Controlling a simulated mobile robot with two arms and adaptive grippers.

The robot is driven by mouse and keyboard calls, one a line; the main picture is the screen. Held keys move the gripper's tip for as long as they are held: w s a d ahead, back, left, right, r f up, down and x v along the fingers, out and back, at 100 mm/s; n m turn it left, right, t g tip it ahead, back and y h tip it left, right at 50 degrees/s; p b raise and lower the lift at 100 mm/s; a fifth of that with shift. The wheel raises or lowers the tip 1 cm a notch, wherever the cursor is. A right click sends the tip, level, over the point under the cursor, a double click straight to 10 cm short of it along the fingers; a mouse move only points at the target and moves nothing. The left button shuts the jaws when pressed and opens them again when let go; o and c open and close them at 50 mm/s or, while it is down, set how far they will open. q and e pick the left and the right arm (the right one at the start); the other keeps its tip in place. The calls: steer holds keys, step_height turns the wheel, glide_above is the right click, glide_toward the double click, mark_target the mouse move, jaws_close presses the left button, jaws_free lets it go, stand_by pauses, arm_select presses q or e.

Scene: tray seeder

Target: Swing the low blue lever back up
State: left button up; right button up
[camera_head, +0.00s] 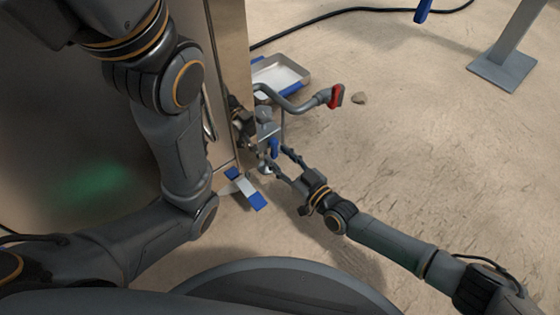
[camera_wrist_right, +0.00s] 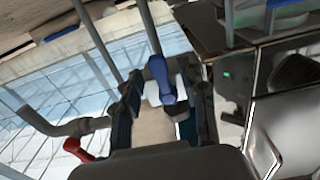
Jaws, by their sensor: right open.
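The low blue lever (camera_head: 274,148) hangs pointing down from a grey metal fitting (camera_head: 266,128) beside the steel cabinet. It also shows in the right wrist view (camera_wrist_right: 161,80), lying between the two fingers. My right gripper (camera_head: 278,160) is open, with its fingertips at the lever, one on each side. In the right wrist view my right gripper (camera_wrist_right: 165,100) has a gap on at least one side of the lever; contact is not clear.
The steel cabinet (camera_head: 232,60) stands close on the left. A grey pipe with a red handle (camera_head: 336,96) sticks out beyond the lever. A shallow metal tray (camera_head: 283,75) lies behind it. A blue-and-white piece (camera_head: 246,187) lies low in front. The floor to the right is mostly clear.

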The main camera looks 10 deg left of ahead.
steer(key=shift+w+a, duration=0.1)
jaws_close()
steer(key=shift+n, duration=0.3)
steer(key=shift+w+d+r+n+p, duration=0.55)
steer(key=shift+n+p, duration=0.6)
steer(key=shift+n, duration=1.75)
steer(key=shift+w+d+r+n+p, duration=0.3)
steer(key=shift+r+n+p, duration=0.65)
steer(key=shift+n, duration=1.95)
steer(key=shift+w+d+r+n+p, duration=0.45)
steer(key=shift+n+p, duration=0.95)
steer(key=shift+n, duration=1.5)
steer(key=shift+w+a, duration=0.1)
steer(key=shift+a, duration=0.05)
